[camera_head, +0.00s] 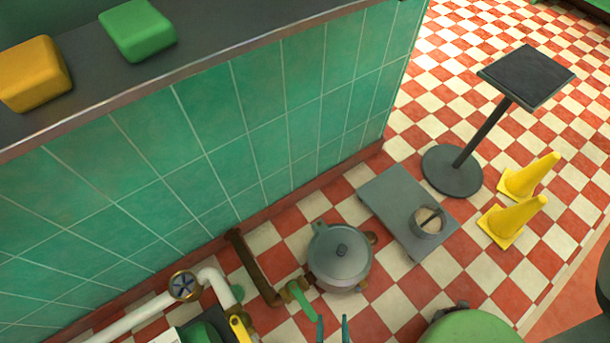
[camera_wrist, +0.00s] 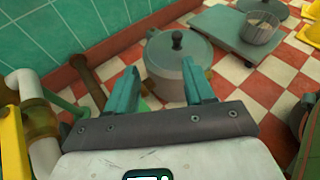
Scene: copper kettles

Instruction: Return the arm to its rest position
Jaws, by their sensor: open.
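My gripper (camera_head: 332,325) shows at the bottom edge of the head view as two teal fingertips standing apart. In the wrist view my gripper (camera_wrist: 160,88) is open, with nothing held between its teal fingers. A grey lidded pot (camera_head: 340,258) stands on the checkered floor just beyond the fingertips. In the wrist view the pot (camera_wrist: 176,62) is behind the fingers, and the right finger hides part of it. I cannot tell whether the fingers touch it. Most of my arm is out of view.
A white pipe (camera_head: 135,318) with a round valve (camera_head: 184,286) and a brown pipe (camera_head: 255,270) stand near the green tiled wall (camera_head: 240,110). A flat grey platform (camera_head: 385,190) bears a small pan (camera_head: 428,224). A black-topped stand (camera_head: 525,75) and two yellow cones (camera_head: 515,220) are at right.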

